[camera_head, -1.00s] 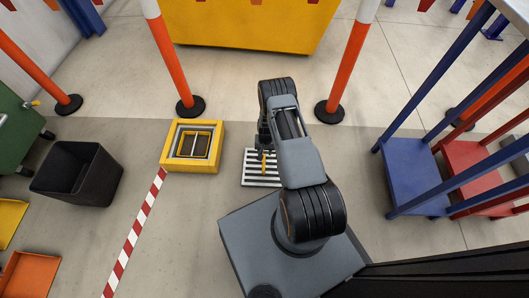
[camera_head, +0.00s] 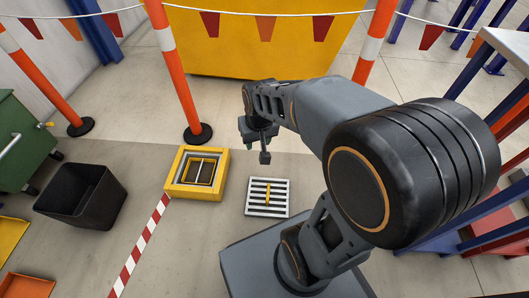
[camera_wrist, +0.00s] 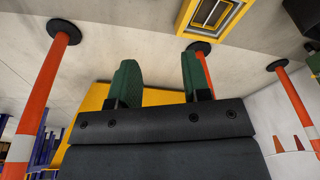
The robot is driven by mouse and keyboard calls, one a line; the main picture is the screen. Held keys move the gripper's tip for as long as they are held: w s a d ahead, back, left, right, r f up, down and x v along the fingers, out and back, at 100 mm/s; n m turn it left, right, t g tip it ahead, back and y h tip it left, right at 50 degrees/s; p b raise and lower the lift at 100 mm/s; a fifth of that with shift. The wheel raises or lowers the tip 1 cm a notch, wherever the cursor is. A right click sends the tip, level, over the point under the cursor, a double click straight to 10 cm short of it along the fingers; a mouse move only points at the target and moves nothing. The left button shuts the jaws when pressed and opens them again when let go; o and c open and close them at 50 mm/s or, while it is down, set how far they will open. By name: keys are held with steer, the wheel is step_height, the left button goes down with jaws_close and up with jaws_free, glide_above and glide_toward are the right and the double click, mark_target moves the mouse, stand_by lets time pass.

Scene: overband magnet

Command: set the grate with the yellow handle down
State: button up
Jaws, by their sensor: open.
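The grate (camera_head: 267,198) is a light slatted square with a yellow handle (camera_head: 268,194) across its middle. It lies flat on the floor in the head view, right of the yellow-framed pit (camera_head: 196,173) and apart from it. My gripper (camera_head: 264,150) is raised above and behind the grate, clear of it. In the wrist view my gripper (camera_wrist: 158,78) shows two green fingers spread wide with nothing between them. The yellow frame also shows at the top of the wrist view (camera_wrist: 183,20). The grate is not seen in the wrist view.
A black bin (camera_head: 80,194) stands at left, near a green container (camera_head: 22,140). Orange posts (camera_head: 176,75) carry a line of pennants before a yellow container (camera_head: 262,45). A red-white stripe (camera_head: 139,247) crosses the floor. Blue and red racks stand at right.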

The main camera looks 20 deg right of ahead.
steer(key=s+a+r+n, duration=0.1)
steer(key=s+r, duration=0.1)
steer(key=s, duration=0.5)
steer(key=shift+r+t, duration=0.25)
steer(key=shift+t, duration=0.05)
steer(key=shift+s, duration=0.1)
step_height(320, 180, up, 36)
steer(key=t+p, duration=0.1)
steer(key=p, duration=3.2)
steer(key=shift+a+f+p, duration=0.15)
steer(key=shift+p, duration=0.25)
steer(key=shift+s, duration=0.1)
